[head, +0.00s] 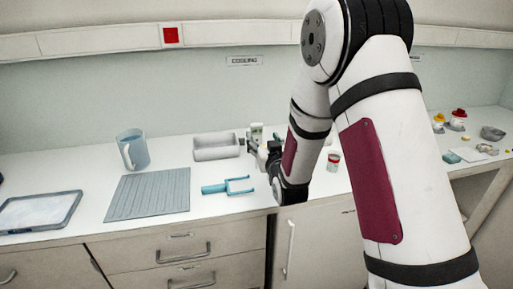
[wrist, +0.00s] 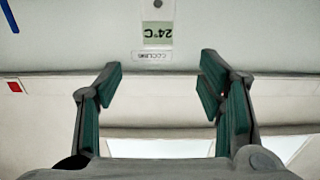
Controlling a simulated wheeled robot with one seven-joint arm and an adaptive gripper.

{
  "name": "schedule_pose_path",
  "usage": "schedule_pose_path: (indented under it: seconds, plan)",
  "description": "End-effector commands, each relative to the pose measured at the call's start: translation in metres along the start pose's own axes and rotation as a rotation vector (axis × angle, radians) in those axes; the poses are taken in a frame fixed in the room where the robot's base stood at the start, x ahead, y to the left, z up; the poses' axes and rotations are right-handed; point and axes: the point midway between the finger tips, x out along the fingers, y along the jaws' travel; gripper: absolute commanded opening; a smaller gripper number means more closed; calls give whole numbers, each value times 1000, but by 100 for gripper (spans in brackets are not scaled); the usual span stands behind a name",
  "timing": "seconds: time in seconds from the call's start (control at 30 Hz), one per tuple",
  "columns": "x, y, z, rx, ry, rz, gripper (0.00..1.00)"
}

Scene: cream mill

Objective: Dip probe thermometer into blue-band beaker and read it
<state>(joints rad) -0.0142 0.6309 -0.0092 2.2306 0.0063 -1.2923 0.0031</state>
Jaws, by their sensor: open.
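My gripper (wrist: 160,75) is open, with nothing between its fingers in the wrist view. In the head view my gripper (head: 254,146) is above the counter, near its middle. A white thing with a green 24°C display (wrist: 157,33), which looks like the thermometer, shows upside down beyond the fingers in the wrist view. I cannot make out a blue-band beaker; my arm hides part of the counter. A small cup with a red band (head: 333,160) stands right of my forearm.
A blue jug (head: 138,151), a ribbed grey mat (head: 150,192) and a tray (head: 40,210) are on the left. A grey bin (head: 216,146) stands at the back. A blue forked tool (head: 228,187) lies in front. Several small items, including a red-capped jar (head: 458,119), are at right.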

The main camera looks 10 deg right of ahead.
Motion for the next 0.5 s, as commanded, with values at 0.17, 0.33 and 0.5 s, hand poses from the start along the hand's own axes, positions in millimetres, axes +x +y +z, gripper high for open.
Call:
schedule_pose_path:
  seconds: [0.17,0.33,0.5]
  plan:
    - [34,0,0,0,1,0,62]
    - [53,0,1,0,-2,0,62]
    - [62,1,2,0,-1,0,62]
